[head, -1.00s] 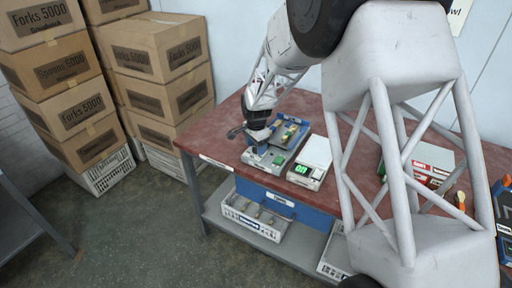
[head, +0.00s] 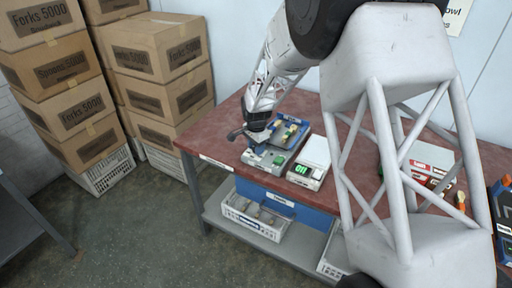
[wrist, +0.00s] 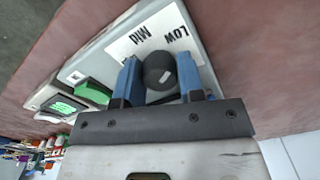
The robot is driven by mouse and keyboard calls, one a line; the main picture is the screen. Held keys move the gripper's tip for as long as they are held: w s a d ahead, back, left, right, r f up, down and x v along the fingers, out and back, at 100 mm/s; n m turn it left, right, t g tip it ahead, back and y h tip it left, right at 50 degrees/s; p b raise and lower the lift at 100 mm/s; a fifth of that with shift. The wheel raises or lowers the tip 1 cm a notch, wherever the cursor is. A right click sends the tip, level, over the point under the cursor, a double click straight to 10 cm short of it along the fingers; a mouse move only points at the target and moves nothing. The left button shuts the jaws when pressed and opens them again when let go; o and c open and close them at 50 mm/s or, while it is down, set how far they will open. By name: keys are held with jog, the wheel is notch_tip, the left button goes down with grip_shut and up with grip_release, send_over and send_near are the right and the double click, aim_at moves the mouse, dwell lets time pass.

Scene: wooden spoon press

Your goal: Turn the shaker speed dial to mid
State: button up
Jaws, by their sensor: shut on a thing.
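The speed dial (wrist: 158,68) is a round black knob with a small white mark, in the wrist view. It sits beside a white label (wrist: 140,38) reading "MID" and "LOW". My gripper (wrist: 160,75) has its two blue fingers on either side of the knob and is shut on it. I cannot tell for certain which word the white mark points at. In the head view, the grey-blue shaker (head: 286,153) stands on the red tabletop. My gripper (head: 258,138) is at its left end and hides the dial there.
A green switch (wrist: 93,91) is on the shaker near the dial. A white scale (head: 316,152) with a green readout stands just right of the shaker. Coloured items lie on top of the shaker. Bare red tabletop (head: 228,125) lies to its left.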

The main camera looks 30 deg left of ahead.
jog(key=shift+n, duration=0.3)
jog(key=n, duration=0.5)
jog(key=shift+n, duration=0.4)
jog(key=n, duration=0.5)
jog(key=shift+n, duration=0.3)
jog(key=o, duration=0.9)
jog(key=shift+r, duration=0.15)
jog(key=shift+r, duration=3.8)
jog(key=shift+d, duration=0.1)
